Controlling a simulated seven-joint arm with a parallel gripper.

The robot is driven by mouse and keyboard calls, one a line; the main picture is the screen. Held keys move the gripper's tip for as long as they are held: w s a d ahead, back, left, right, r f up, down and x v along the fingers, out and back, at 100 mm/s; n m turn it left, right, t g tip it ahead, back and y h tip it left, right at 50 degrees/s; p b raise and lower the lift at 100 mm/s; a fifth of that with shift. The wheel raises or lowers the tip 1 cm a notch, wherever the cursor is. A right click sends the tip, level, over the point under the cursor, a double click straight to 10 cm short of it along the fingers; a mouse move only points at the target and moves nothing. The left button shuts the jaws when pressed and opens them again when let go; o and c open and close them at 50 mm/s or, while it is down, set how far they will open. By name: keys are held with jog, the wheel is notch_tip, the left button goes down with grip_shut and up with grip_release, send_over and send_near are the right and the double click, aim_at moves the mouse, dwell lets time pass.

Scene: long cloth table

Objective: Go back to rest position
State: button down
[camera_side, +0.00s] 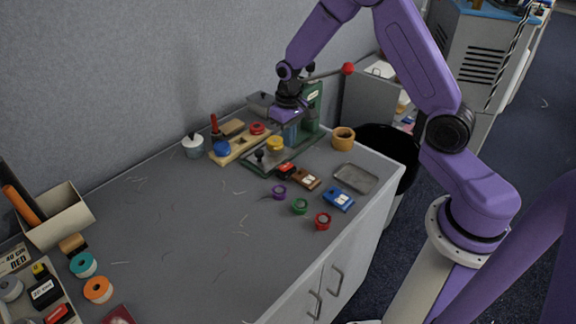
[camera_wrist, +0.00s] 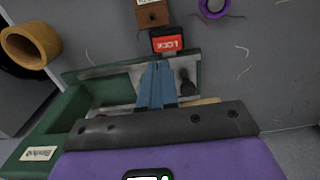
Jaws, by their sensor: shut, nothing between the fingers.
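My gripper (camera_side: 290,128) is at the end of the purple arm, above the green metal fixture (camera_side: 312,101) near the back right of the grey table. In the wrist view its two blue fingers (camera_wrist: 157,84) are together, with nothing between them. They point over the green fixture (camera_wrist: 100,80) and toward a red and black lock block (camera_wrist: 167,41). I cannot tell how far above the fixture the fingertips are. The side view shows a yellow round piece (camera_side: 275,143) on the fixture beside the gripper.
A red-knobbed lever (camera_side: 347,69) juts out behind the gripper. A wooden holder (camera_side: 238,145) with coloured knobs stands left of it. The table's middle (camera_side: 180,220) is mostly clear.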

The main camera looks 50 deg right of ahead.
jog(key=s+a+r+n, duration=0.6)
jog(key=s+a+r, duration=0.35)
jog(key=s, duration=0.45)
jog(key=s+r+n, duration=0.2)
jog(key=s+n, duration=0.1)
jog(key=s, duration=0.6)
jog(key=s+d+r+n, duration=0.1)
jog(key=s+r+n, duration=0.1)
jog(key=s, duration=0.7)
jog(key=shift+d+r+n, duration=0.2)
jog(key=shift+d+n, duration=0.05)
jog(key=shift+n, duration=0.55)
